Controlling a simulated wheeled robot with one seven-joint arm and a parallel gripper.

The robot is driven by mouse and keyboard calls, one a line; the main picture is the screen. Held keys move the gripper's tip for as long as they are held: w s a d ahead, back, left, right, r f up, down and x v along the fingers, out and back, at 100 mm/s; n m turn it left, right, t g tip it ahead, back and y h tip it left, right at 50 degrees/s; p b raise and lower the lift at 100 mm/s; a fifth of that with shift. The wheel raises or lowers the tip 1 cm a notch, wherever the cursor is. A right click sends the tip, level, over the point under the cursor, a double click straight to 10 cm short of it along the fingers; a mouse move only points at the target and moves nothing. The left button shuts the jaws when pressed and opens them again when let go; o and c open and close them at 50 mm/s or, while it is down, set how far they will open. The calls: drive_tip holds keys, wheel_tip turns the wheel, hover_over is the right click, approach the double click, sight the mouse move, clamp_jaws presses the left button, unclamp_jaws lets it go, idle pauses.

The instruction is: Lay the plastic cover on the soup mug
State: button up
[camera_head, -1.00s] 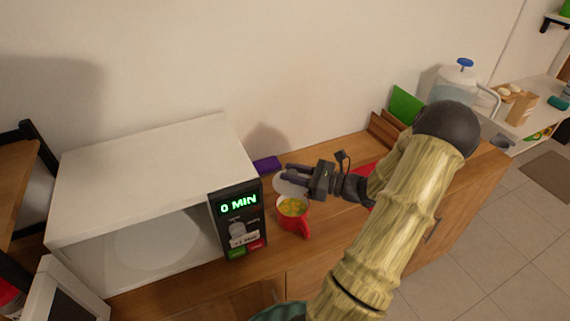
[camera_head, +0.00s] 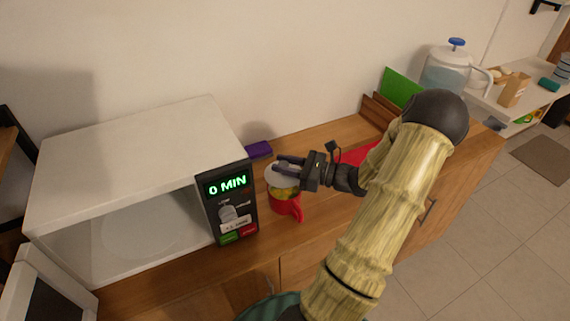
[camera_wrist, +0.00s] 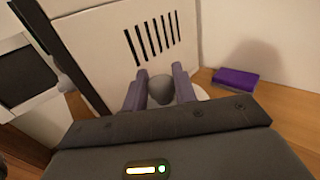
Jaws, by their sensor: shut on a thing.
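The red soup mug (camera_head: 288,207) stands upright on the wooden counter, just right of the microwave, with yellow soup showing inside. The pale plastic cover (camera_head: 281,177) is over the back part of the mug's mouth in the head view; I cannot tell whether it touches the rim. My gripper (camera_head: 285,168) is shut on the cover's knob, which shows as a grey ball between the fingers in the wrist view (camera_wrist: 161,89). A bit of the cover's white edge (camera_wrist: 201,93) shows beside the right finger. The mug is hidden in the wrist view.
The white microwave (camera_head: 130,155) with its door open stands left of the mug, its panel reading 0 MIN. A purple box (camera_head: 259,150) lies behind the mug. A red item (camera_head: 358,154), a green board (camera_head: 401,86) and a water jug (camera_head: 447,70) are to the right.

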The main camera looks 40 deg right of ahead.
sight(286, 177)
drive_tip(key=shift+f+b, duration=0.9)
drive_tip(key=shift+f, duration=1)
drive_tip(key=shift+s+d+r+p, duration=0.1)
drive_tip(key=shift+s+d+p, duration=0.05)
drive_tip(key=shift+p, duration=0.2)
drive_tip(key=shift+f, duration=0.55)
idle(0.7)
drive_tip(key=o, duration=1)
drive_tip(key=shift+o, duration=0.2)
drive_tip(key=shift+s, duration=0.15)
